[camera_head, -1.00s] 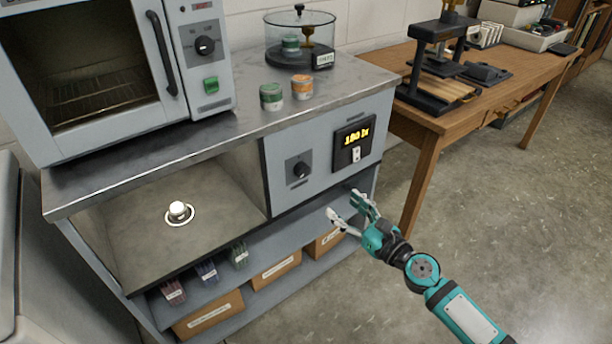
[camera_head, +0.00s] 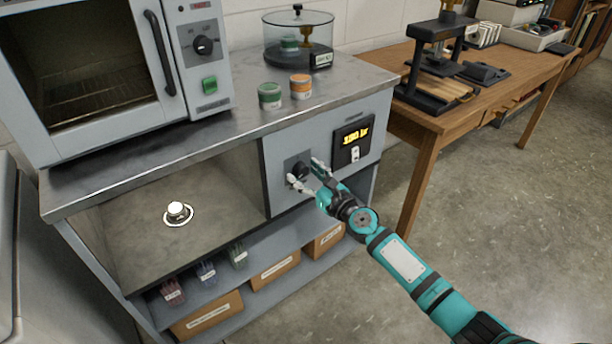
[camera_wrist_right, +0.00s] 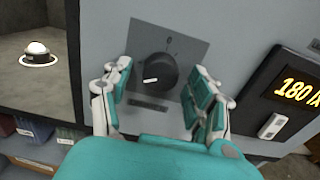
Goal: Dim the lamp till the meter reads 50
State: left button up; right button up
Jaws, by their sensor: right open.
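A round black dimmer knob (camera_wrist_right: 157,72) with a white pointer mark sits on a grey plate on the cabinet front; the head view shows it too (camera_head: 300,170). My right gripper (camera_head: 308,174) is open at the knob. In the right wrist view its fingers (camera_wrist_right: 160,95) stand on either side of the knob, apart from it. The black meter (camera_wrist_right: 285,100) to the right shows yellow digits that look like 180 and a unit; the meter also shows in the head view (camera_head: 354,142). The lit white lamp (camera_head: 177,209) stands in the open bay at left. My left gripper is out of view.
An oven (camera_head: 110,75), a green-lidded jar (camera_head: 269,96), an orange-lidded jar (camera_head: 300,87) and a glass-covered instrument (camera_head: 298,40) stand on the worktop (camera_head: 220,122). Cardboard boxes (camera_head: 277,269) fill the lower shelf. A wooden table (camera_head: 435,122) stands at right.

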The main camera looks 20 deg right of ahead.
jog(key=shift+c, duration=0.4)
jog(key=c, duration=1.1)
jog(key=shift+o, duration=0.2)
